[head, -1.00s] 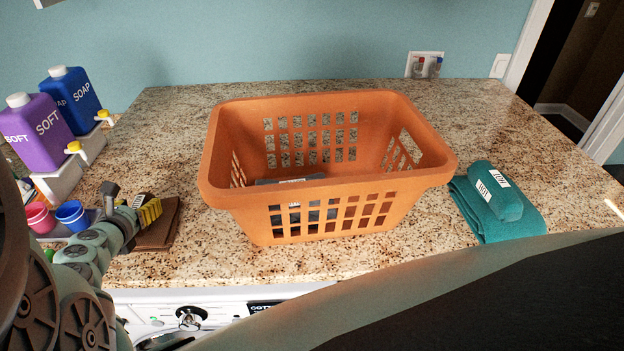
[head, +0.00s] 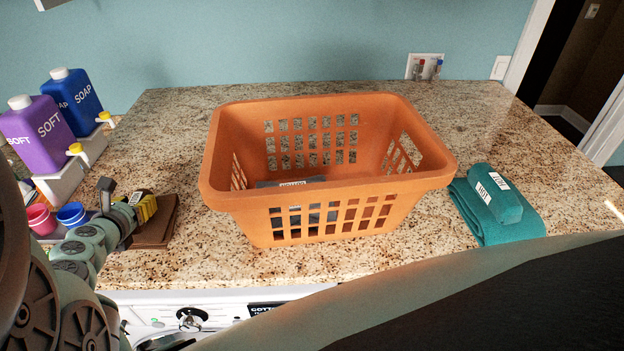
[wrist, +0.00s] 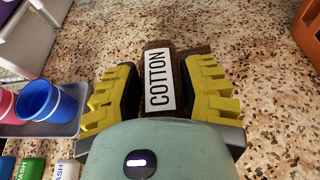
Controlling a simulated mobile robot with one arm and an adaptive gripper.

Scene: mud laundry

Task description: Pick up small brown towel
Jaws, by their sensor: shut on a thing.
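The small brown towel (wrist: 179,82) is rolled and carries a white COTTON label. In the wrist view it lies between the yellow-padded fingers of my gripper (wrist: 160,92), which is shut on it. In the head view my gripper (head: 141,207) is at the left of the counter, over a flat folded brown cloth (head: 160,224). My gripper hides most of the rolled towel there. I cannot tell whether the towel is clear of the cloth below.
An orange laundry basket (head: 330,190) with a dark cloth inside stands mid-counter. Teal towels (head: 500,222) lie to its right. Purple (head: 38,137) and blue (head: 77,103) bottles stand at left, above pink (head: 40,218) and blue (head: 71,214) cups on a tray.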

